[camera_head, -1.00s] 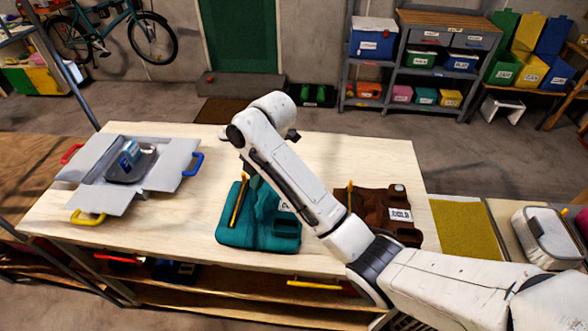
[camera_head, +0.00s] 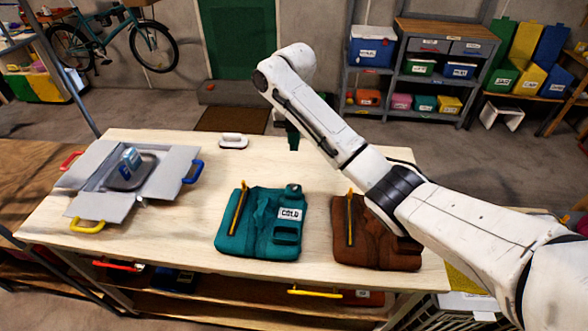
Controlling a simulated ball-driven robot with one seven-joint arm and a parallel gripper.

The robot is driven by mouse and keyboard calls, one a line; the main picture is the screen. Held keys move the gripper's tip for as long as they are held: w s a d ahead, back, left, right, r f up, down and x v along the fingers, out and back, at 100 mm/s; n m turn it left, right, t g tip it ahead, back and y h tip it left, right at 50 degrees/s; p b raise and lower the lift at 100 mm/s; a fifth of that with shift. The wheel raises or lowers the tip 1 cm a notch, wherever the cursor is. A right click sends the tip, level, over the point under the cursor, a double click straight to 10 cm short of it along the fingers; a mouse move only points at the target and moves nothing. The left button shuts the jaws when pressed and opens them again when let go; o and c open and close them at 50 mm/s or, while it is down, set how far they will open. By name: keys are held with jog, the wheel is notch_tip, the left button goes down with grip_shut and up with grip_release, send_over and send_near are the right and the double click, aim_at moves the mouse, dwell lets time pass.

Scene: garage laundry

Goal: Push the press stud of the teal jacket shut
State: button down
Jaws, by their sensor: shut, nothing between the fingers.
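The teal jacket (camera_head: 262,242) lies folded on the table, with a yellow strip down its left side and a white "COLD" label. A small tab (camera_head: 293,189) sticks up at its upper right corner. The press stud is too small to make out, and I cannot tell whether it is shut. My gripper (camera_head: 293,143) points down beyond the jacket's far edge, apart from it. It is small and dark in this view; its fingers are together and empty.
A brown jacket (camera_head: 375,250) lies to the right, partly behind my arm. An open grey box (camera_head: 95,206) with coloured handles and a blue-labelled item stands at the left. A white-handled object (camera_head: 233,141) lies at the back. The table (camera_head: 185,235) between box and teal jacket is bare.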

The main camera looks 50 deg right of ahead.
jog(key=b, duration=0.6)
send_over(294, 185)
notch_tip(294, 185, down, 8)
jog(key=shift+r, duration=0.25)
jog(key=shift+f+p, duration=0.9)
jog(key=shift+f, duration=2.3)
